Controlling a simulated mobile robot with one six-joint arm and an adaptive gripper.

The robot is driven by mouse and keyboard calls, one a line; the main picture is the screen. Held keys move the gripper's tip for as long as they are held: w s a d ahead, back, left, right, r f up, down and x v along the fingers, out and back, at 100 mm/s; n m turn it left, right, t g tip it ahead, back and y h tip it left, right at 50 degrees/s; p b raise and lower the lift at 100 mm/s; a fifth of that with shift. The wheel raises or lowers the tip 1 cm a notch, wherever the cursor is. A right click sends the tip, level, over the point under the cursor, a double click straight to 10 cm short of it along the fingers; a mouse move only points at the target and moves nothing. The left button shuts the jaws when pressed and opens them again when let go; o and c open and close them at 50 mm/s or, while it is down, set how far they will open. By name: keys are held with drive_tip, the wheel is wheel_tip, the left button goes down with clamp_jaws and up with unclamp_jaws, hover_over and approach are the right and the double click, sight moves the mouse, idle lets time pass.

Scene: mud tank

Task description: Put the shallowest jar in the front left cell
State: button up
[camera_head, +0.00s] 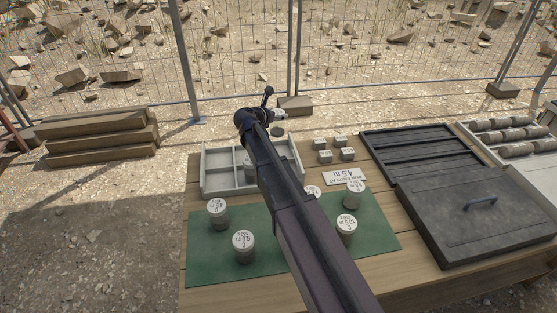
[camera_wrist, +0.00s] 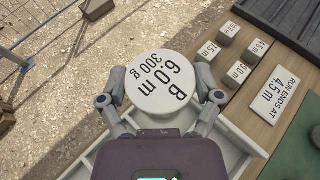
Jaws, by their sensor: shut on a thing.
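My gripper (camera_wrist: 161,90) is shut on a jar (camera_wrist: 163,76) whose white lid reads B, 6.0 m, 300 g. In the head view my arm reaches over the white divided tray (camera_head: 228,190) and hides part of it; its end is near the tray's far right corner. A jar (camera_head: 249,173) stands in the tray beside my arm. On the green mat (camera_head: 205,265) stand jars with white lids: one reading 4.5 m (camera_head: 218,214), one reading C 6.0 m (camera_head: 244,248), one seemingly 10.5 m (camera_head: 346,232), one at the back right (camera_head: 354,195), and one partly hidden (camera_head: 314,191).
A card (camera_head: 345,177) reads "run ends at 4.5 m". Several small labelled blocks (camera_head: 325,156) stand behind it. A dark slatted tray (camera_head: 415,148), a dark lidded box (camera_head: 475,220) and a core tray (camera_head: 510,140) fill the right. A wire fence stands behind the table.

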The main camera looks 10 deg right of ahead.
sight(278, 135)
drive_tip(key=shift+d+f, duration=0.15)
idle(0.3)
drive_tip(key=shift+f, duration=0.15)
wheel_tip(278, 135, down, 6)
drive_tip(key=b, duration=0.6)
drive_tip(key=shift+f+b, duration=1.85)
drive_tip(key=shift+b, duration=0.2)
drive_tip(key=shift+f, duration=0.15)
drive_tip(key=o, duration=1.1)
